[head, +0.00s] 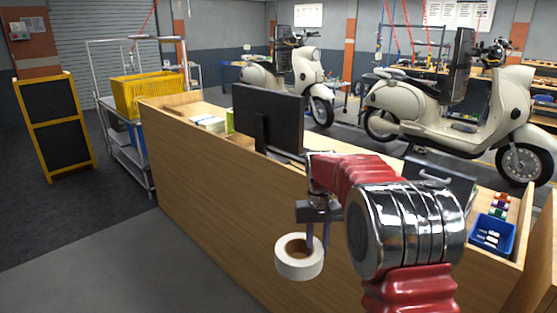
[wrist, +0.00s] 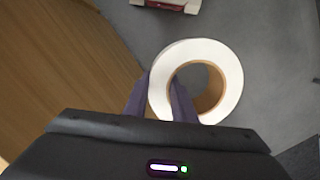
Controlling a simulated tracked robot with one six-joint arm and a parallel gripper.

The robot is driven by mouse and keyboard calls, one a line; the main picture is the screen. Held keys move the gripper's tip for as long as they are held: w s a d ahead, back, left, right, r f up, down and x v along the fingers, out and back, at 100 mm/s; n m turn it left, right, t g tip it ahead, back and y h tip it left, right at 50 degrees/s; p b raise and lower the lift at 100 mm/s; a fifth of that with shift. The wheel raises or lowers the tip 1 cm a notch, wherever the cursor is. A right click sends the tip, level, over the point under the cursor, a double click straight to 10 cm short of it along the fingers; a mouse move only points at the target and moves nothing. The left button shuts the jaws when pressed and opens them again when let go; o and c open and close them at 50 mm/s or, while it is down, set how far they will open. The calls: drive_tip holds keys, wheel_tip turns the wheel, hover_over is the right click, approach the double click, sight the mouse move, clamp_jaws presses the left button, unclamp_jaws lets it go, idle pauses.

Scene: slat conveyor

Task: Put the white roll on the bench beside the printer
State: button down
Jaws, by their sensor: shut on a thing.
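My gripper (head: 318,240) is shut on the white roll (head: 298,271), with one finger inside its brown core and one outside. The roll hangs in the air in front of the wooden bench's (head: 230,205) near panel. In the wrist view the roll (wrist: 229,62) shows its round face, its wall between the two fingers (wrist: 160,103). A dark boxy device (head: 440,181) on the bench, partly hidden behind my arm, may be the printer; I cannot tell for sure.
A monitor (head: 268,118) stands on the bench, with papers (head: 208,123) left of it. A blue bin (head: 492,234) and small coloured boxes (head: 499,205) are at the right end. A trolley with a yellow crate (head: 148,94) stands left. Scooters (head: 455,105) are behind.

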drive_tip(key=s+f, duration=0.4)
drive_tip(key=f, duration=0.6)
drive_tip(key=s+f, duration=0.5)
drive_tip(key=f, duration=0.5)
drive_tip(key=shift+f, duration=0.4)
drive_tip(key=shift+d, duration=0.1)
